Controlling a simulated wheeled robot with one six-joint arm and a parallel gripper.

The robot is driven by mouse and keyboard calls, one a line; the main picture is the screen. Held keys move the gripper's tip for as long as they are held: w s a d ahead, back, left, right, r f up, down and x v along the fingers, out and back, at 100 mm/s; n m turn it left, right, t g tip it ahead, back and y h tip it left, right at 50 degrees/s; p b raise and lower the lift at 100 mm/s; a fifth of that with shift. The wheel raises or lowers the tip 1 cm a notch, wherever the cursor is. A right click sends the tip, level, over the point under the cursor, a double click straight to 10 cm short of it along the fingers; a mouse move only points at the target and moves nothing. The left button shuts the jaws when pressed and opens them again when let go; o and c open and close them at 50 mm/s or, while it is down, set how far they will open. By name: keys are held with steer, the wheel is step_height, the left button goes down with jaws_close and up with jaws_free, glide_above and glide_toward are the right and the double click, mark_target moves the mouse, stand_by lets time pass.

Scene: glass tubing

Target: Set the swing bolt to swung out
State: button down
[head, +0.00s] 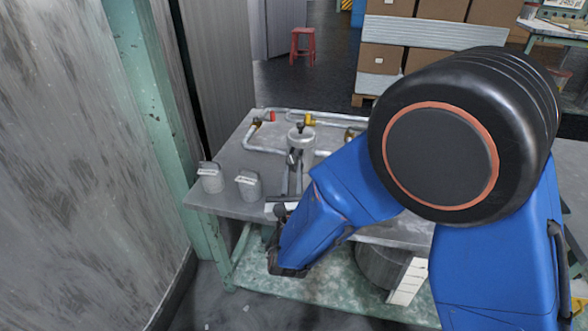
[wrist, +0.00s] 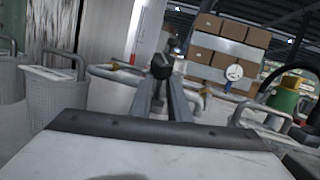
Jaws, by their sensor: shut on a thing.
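The swing bolt shows in the wrist view as a dark knob (wrist: 162,66) between the tips of my gripper (wrist: 164,82). My gripper is shut on it, and the fingers hide most of the bolt. In the head view my gripper (head: 293,168) reaches in from the front edge of the bench, its tips at the front of an upright grey metal vessel (head: 302,142) with a black knob on top. The bolt's exact angle is hard to tell in either view.
The grey bench (head: 228,201) carries two lidded grey canisters, one (head: 210,178) at the far left and one (head: 248,185) nearer my gripper. Pipes (head: 262,150) with red and yellow fittings run behind the vessel. A green and yellow object (wrist: 285,103) stands at the right in the wrist view.

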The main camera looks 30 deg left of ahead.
stand_by(0.5)
steer(key=c, duration=1.9)
jaws_free()
steer(key=shift+s, duration=0.2)
steer(key=v, duration=1.7)
steer(key=shift+d+f, duration=0.1)
steer(key=shift+f, duration=0.05)
